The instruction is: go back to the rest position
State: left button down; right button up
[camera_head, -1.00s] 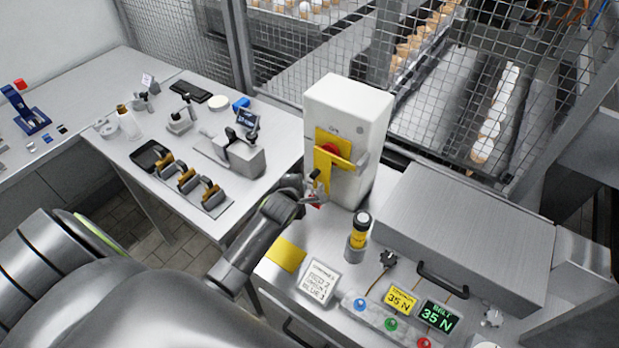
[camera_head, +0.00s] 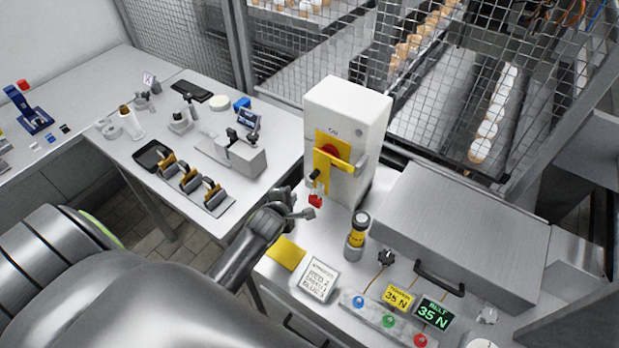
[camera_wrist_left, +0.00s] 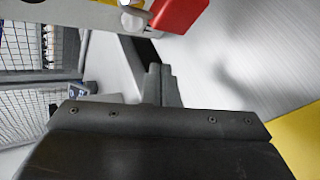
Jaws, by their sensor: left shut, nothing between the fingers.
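My left gripper (camera_head: 303,213) is shut and empty above the bench, just below and left of the red padlock (camera_head: 316,200) and apart from it. Its closed fingertips also show in the left wrist view (camera_wrist_left: 160,84). The padlock hangs from the front of the white switch box (camera_head: 346,110) with its yellow plate and handle (camera_head: 335,158). In the left wrist view the padlock (camera_wrist_left: 178,14) is at the top, beyond the fingers. My right gripper is in neither view.
A metal cover (camera_head: 465,225) fills the right. Wire mesh fencing (camera_head: 470,90) stands behind.

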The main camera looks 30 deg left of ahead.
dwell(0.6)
pick_arm(q)
jog(key=s+d+r+m+g, duration=0.1)
jog(key=s+r+m+g, duration=0.3)
jog(key=s+m, duration=0.9)
jog(key=s+d+r+m+g, duration=0.1)
jog(key=s+r+m+g, duration=0.25)
jog(key=s+m, duration=0.9)
notch_tip(320, 180, down, 27)
jog(key=s+a+n+g+h+b, duration=0.1)
jog(key=s+n+b, duration=0.1)
jog(key=b, duration=0.1)
jog(key=s+d+f+g+b, duration=0.1)
jog(key=s+f+b, duration=0.1)
jog(key=s+f, duration=1.3)
notch_tip(320, 180, down, 4)
jog(key=shift+s+r, duration=0.1)
jog(key=shift+s, duration=0.05)
